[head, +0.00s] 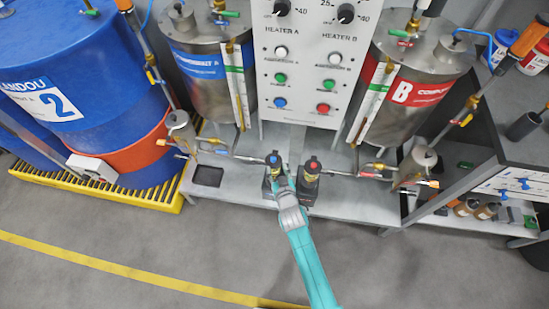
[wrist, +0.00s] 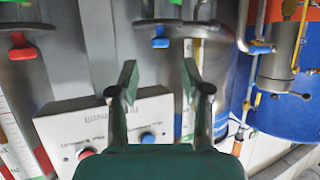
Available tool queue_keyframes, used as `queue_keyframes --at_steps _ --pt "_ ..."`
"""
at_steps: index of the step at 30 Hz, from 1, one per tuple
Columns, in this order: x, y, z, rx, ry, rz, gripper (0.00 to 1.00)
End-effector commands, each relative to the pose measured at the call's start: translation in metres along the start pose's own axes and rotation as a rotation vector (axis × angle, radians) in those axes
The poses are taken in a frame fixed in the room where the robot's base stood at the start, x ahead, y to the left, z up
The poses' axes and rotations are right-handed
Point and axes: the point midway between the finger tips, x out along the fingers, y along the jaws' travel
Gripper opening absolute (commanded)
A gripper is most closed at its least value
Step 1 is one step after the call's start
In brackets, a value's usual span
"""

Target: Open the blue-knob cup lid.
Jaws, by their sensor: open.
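The blue-knob cup (head: 273,172) stands at the front of the grey bench, beside the cup with a red knob (head: 312,168). In the wrist view, which looks upside down, the blue knob (wrist: 160,43) sits on a flat grey lid (wrist: 150,24) over its cup. My gripper (wrist: 159,75) is open and empty. The knob appears between and beyond the two fingertips, apart from them. In the head view my gripper (head: 280,185) is right by the blue-knob cup and hides its lower part.
The red-knob lid (wrist: 22,50) is close beside in the wrist view. A heater panel (head: 310,60) with buttons stands behind, between two steel tanks (head: 205,80) (head: 410,80). Pipes with valves flank the cups. A blue drum (head: 80,90) is left, shelving right; the front floor is clear.

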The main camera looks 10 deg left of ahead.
Motion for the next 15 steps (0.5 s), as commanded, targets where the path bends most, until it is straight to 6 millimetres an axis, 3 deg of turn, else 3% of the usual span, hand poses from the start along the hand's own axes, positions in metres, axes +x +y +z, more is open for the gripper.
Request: queue_keyframes --at_steps 9,15 --pt "0.051 0.0 -0.001 -0.001 0.001 0.0 0.48" --pt "0.07 0.0 0.0 -0.001 0.001 0.0 0.48"
